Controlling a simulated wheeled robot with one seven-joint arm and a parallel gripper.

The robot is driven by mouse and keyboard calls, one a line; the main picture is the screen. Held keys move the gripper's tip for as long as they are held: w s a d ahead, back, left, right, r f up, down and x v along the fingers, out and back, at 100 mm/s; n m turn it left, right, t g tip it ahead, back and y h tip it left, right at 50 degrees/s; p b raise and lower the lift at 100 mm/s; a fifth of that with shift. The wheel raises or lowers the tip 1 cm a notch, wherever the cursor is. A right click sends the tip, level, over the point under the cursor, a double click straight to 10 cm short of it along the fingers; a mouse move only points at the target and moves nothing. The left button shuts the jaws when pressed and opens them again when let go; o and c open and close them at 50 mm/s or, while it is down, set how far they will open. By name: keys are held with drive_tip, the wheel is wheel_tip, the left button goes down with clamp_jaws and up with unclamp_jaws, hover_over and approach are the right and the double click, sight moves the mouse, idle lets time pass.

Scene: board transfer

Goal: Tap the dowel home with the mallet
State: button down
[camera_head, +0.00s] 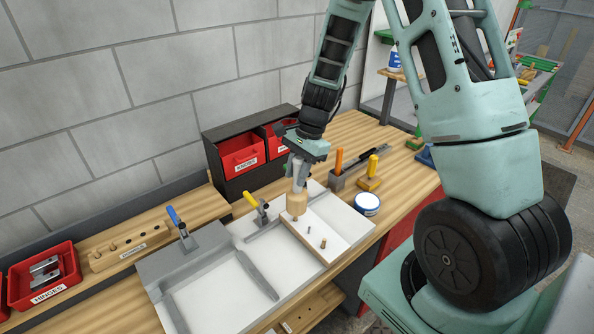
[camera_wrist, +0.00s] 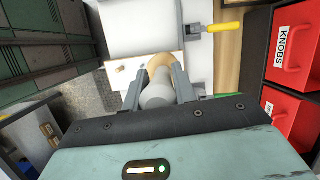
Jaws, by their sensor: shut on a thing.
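My gripper (camera_head: 298,176) is shut on the mallet, whose pale wooden head (camera_head: 297,204) hangs low over the far left part of the white-topped board (camera_head: 332,232). In the wrist view my gripper (camera_wrist: 158,88) closes around the mallet's grey handle (camera_wrist: 157,95), with the wooden head (camera_wrist: 159,62) beyond the fingers. A small brown dowel (camera_head: 323,243) stands up from the board, and a smaller stub (camera_head: 309,229) shows nearer the mallet. Something small shows just under the head; I cannot tell whether they touch.
The grey and white fixture (camera_head: 220,295) has a blue-handled clamp (camera_head: 180,228) and a yellow-handled clamp (camera_head: 258,208). A white tub (camera_head: 367,204) stands right of the board. Red knob bins (camera_head: 241,155) are behind. A holder with orange- and yellow-handled tools (camera_head: 345,178) sits at the back right.

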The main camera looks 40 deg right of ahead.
wheel_tip(320, 180, down, 2)
drive_tip(key=shift+w+f+b, duration=0.1)
drive_tip(key=shift+b, duration=0.4)
wheel_tip(320, 180, up, 3)
drive_tip(key=p, duration=0.2)
drive_tip(key=shift+p, duration=0.4)
drive_tip(key=shift+f, duration=0.1)
drive_tip(key=shift+f+b, duration=1.25)
drive_tip(key=shift+f, duration=0.15)
